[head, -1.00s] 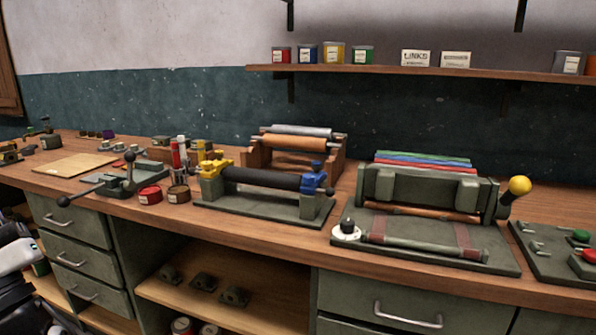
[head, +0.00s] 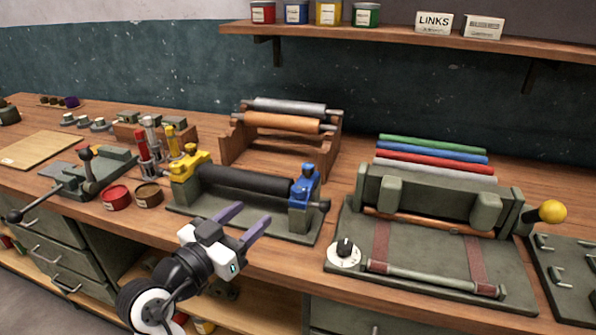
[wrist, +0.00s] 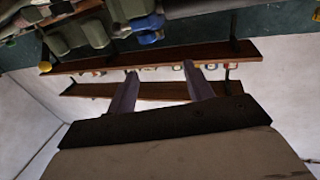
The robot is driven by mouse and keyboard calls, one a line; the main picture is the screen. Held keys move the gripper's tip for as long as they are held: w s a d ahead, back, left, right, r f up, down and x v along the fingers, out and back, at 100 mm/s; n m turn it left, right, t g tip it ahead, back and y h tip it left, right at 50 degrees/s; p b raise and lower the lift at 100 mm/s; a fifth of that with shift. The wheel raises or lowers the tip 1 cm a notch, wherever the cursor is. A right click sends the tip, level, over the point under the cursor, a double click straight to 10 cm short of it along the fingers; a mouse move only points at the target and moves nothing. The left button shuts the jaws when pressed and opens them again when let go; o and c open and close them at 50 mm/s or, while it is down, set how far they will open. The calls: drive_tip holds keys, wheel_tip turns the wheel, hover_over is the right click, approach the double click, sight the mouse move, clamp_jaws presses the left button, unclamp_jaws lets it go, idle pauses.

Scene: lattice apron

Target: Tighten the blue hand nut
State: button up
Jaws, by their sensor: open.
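The blue hand nut (head: 306,172) sits on top of the right-hand post of a roller stand, with blue parts below it on the post. A black roller (head: 248,183) spans from this post to the left-hand post, which carries a yellow hand nut (head: 191,153). My gripper (head: 246,219) is open and empty in front of the stand, lower left of the blue nut and apart from it. In the wrist view my two fingers (wrist: 158,92) are spread with nothing between them.
A press with a yellow-knobbed handle (head: 552,211) stands to the right, with a white dial (head: 343,254) at its front corner. Red (head: 116,197) and brown tins (head: 148,195) stand left of the roller stand. A wooden roller rack (head: 275,137) is behind it.

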sight(295, 191)
drive_tip(key=shift+m+g+h, duration=0.4)
drive_tip(key=shift+g, duration=0.1)
drive_tip(key=p+x, duration=0.1)
drive_tip(key=x, duration=0.3)
drive_tip(key=p+x, duration=0.2)
drive_tip(key=x, duration=0.2)
drive_tip(key=s+d+p+x, duration=0.1)
drive_tip(key=p+x, duration=0.1)
drive_tip(key=x, duration=0.3)
drive_tip(key=shift+f, duration=0.2)
drive_tip(key=shift+w+d+f, duration=0.15)
drive_tip(key=shift+w+d, duration=0.25)
drive_tip(key=shift+w, duration=0.15)
drive_tip(key=shift+c, duration=0.4)
drive_tip(key=c, duration=0.9)
drive_tip(key=shift+f, duration=0.1)
drive_tip(key=shift+h+b, duration=0.3)
drive_tip(key=shift+b, duration=0.05)
